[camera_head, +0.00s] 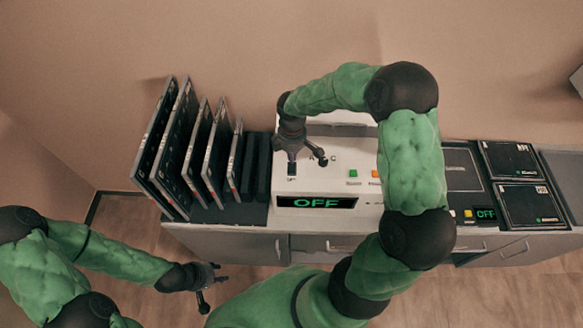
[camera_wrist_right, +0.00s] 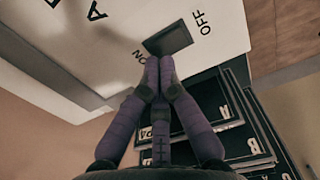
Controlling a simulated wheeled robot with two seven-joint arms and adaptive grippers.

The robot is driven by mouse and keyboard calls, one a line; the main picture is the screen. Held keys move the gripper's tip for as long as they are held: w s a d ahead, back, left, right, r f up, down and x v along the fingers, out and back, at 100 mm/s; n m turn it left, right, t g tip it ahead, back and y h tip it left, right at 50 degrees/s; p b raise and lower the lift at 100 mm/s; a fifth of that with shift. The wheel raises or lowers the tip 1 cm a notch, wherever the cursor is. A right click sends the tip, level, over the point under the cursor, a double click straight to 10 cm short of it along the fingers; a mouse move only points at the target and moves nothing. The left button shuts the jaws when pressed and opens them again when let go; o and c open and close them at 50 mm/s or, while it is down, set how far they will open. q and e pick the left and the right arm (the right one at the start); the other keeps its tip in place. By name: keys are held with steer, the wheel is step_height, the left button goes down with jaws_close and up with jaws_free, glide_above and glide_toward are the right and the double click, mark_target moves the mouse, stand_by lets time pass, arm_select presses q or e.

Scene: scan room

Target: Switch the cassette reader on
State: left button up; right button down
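The cassette reader (camera_head: 335,222) is a white box on the cabinet, and its front display (camera_head: 316,203) reads OFF in green. Its black rocker switch (camera_head: 291,169) is on the sloped top at the left, with OFF printed below it. In the right wrist view the switch (camera_wrist_right: 168,38) lies between the words ON and OFF. My right gripper (camera_wrist_right: 163,66) has its fingers together, tips by the ON end of the switch; contact cannot be told. In the head view it (camera_head: 322,161) hangs over the reader. My left gripper (camera_head: 208,290) is low, in front of the cabinet, apparently empty.
Several dark upright cassettes (camera_head: 205,150) stand left of the reader. Right of it are a dark unit with a small OFF display (camera_head: 485,214) and flat black cassettes (camera_head: 530,205). A wall is behind. The floor (camera_head: 150,230) in front is clear.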

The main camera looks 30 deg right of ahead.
steer(key=shift+f+b, duration=0.85)
steer(key=shift+f, duration=0.4)
stand_by(1.0)
steer(key=shift+r, duration=0.15)
steer(key=shift+r+p, duration=2.75)
steer(key=shift+r, duration=0.7)
steer(key=shift+f, duration=0.1)
